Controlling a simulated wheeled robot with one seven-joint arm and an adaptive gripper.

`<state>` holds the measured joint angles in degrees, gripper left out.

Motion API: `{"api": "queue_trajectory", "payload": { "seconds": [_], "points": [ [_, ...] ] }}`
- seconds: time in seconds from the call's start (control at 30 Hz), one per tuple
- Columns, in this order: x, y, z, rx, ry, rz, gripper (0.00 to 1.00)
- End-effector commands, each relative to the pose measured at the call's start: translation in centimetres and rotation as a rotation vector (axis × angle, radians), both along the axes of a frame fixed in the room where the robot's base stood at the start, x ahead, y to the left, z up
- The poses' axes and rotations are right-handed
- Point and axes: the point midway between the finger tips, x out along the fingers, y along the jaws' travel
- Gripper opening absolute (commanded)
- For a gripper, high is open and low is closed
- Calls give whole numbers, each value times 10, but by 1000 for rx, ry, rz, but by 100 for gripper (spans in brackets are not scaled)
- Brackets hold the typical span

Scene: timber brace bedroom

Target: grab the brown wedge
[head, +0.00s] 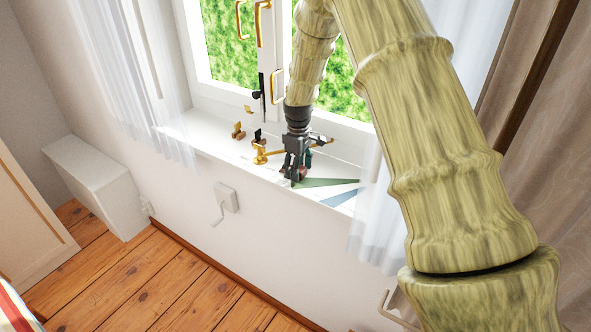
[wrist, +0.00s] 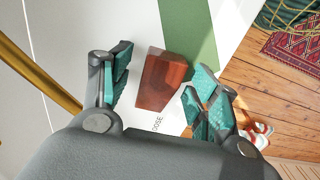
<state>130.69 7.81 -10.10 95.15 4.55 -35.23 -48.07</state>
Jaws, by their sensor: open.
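The brown wedge (wrist: 162,82) is a reddish-brown block lying on the white window sill, partly over the edge of a green stripe. In the wrist view it sits between the two teal-padded fingers of my gripper (wrist: 158,78), with a gap to the left finger and a smaller one to the right finger. My gripper is open. In the head view my gripper (head: 295,176) points down at the sill's front edge. The wedge (head: 303,172) is mostly hidden behind the fingers there.
A gold fitting (head: 260,152) stands on the sill (head: 205,140) just left of my gripper. Small brown-and-black pieces (head: 239,130) sit farther left. Green and blue stripes (head: 340,196) lie to the right, near the sheer curtain (head: 367,210). The wooden floor is below.

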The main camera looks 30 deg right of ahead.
Motion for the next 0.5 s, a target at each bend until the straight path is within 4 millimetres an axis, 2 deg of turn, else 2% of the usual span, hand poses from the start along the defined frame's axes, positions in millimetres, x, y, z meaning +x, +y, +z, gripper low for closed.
{"api": "queue_trajectory", "payload": {
  "seconds": [0.3,0.37,0.5],
  "points": [
    [0,0,-4,0,0,0,61],
    [0,0,-4,0,0,0,52],
    [0,0,-4,0,0,1,26]
  ]
}}
